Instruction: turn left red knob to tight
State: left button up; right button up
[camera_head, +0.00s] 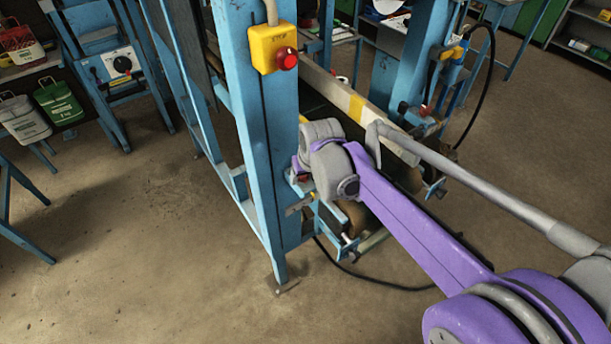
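A small red part (303,179), which looks like the left red knob, shows at the side of the blue frame post (268,130). Most of it is hidden behind my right wrist. My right arm, purple and grey, reaches in from the right, and my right gripper (302,168) is at this knob. Its fingers are mostly hidden, so I cannot tell whether they touch or grip the knob. Another red knob (424,111) shows on the far blue post to the right, apart from my gripper. My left gripper is not in view.
A yellow box with a red button (273,50) is fixed high on the near post. A pale beam with a yellow band (357,108) runs between the posts. A black cable (375,283) lies on the floor. Bare floor (130,240) is free at the left.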

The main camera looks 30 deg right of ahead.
grip_shut()
jog(key=shift+a+m, duration=0.1)
jog(key=shift+m, duration=0.2)
jog(key=m, duration=0.1)
jog(key=m+h, duration=0.1)
jog(key=shift+w+a+m+g, duration=0.15)
jog(key=shift+a+m+g, duration=0.15)
jog(key=shift+a, duration=0.05)
jog(key=shift+w+a+m+g+h+p, duration=0.2)
jog(key=shift+w+m+g+h+p, duration=0.3)
jog(key=shift+m, duration=1.45)
jog(key=shift+w+a+m+g+h+p, duration=0.25)
jog(key=shift+m+g+h, duration=0.35)
jog(key=shift+m, duration=1.3)
jog(key=shift+w+a+m+g+h+p, duration=0.3)
jog(key=shift+m+g, duration=0.4)
jog(key=shift+m, duration=1.25)
jog(key=shift+w+d, duration=0.1)
